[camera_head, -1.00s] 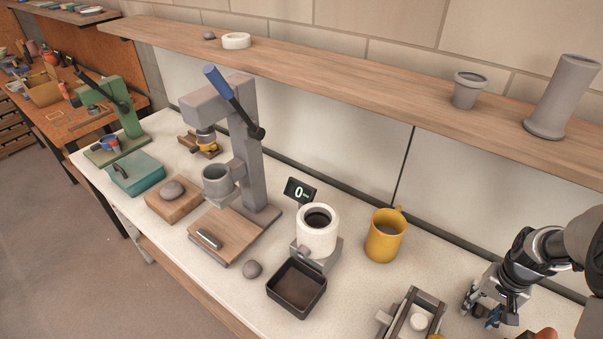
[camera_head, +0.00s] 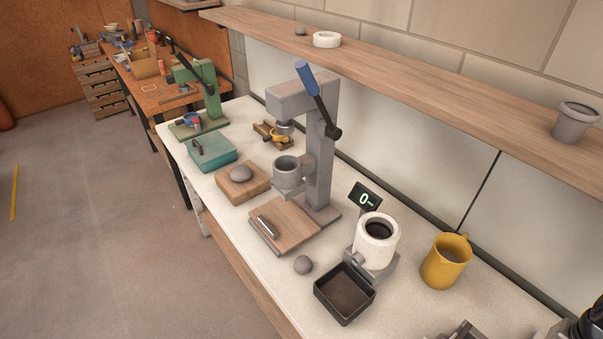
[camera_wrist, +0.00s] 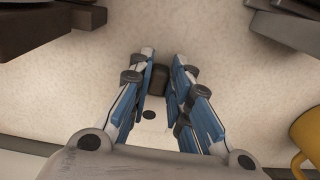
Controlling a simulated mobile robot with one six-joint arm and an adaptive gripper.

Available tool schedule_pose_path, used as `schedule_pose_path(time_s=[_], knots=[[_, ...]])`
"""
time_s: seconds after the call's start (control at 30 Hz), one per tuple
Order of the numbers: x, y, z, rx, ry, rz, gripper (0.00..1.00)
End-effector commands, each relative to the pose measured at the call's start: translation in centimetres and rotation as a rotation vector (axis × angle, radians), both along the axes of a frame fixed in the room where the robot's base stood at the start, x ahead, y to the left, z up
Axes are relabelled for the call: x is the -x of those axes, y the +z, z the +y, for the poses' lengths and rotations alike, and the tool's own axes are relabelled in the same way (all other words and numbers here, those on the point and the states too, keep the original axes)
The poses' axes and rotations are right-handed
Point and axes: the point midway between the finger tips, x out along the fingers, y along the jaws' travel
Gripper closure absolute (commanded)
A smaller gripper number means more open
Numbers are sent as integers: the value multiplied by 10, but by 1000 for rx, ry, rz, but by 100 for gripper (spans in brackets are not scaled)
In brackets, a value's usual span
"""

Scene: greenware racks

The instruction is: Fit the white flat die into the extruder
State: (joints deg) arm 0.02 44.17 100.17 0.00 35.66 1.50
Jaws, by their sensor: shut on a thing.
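The grey extruder (camera_head: 319,160) stands on the bench in the head view, with a blue lever (camera_head: 307,78) raised and a grey cup-shaped barrel (camera_head: 287,172) at its side. My gripper (camera_wrist: 160,70) has blue fingers closed around a small dark brown block (camera_wrist: 158,79) in the wrist view. The fingers hide part of the block, so I cannot tell what it belongs to. I cannot pick out the white flat die with certainty.
A white pot (camera_head: 376,242) on a grey base, a black tray (camera_head: 344,293) and a yellow mug (camera_head: 446,261) stand between the extruder and the bench's right end. A shelf (camera_head: 420,92) runs above, with a white ring (camera_head: 326,39). A grey lump (camera_head: 303,265) lies near the front edge.

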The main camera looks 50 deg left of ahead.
Motion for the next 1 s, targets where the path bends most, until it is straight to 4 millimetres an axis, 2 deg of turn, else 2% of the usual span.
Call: schedule_pose_path(time_s=[0.37,1.0], knots=[[0,5,0,0,0,-1,100],[0,51,0,0,0,-1,100]])
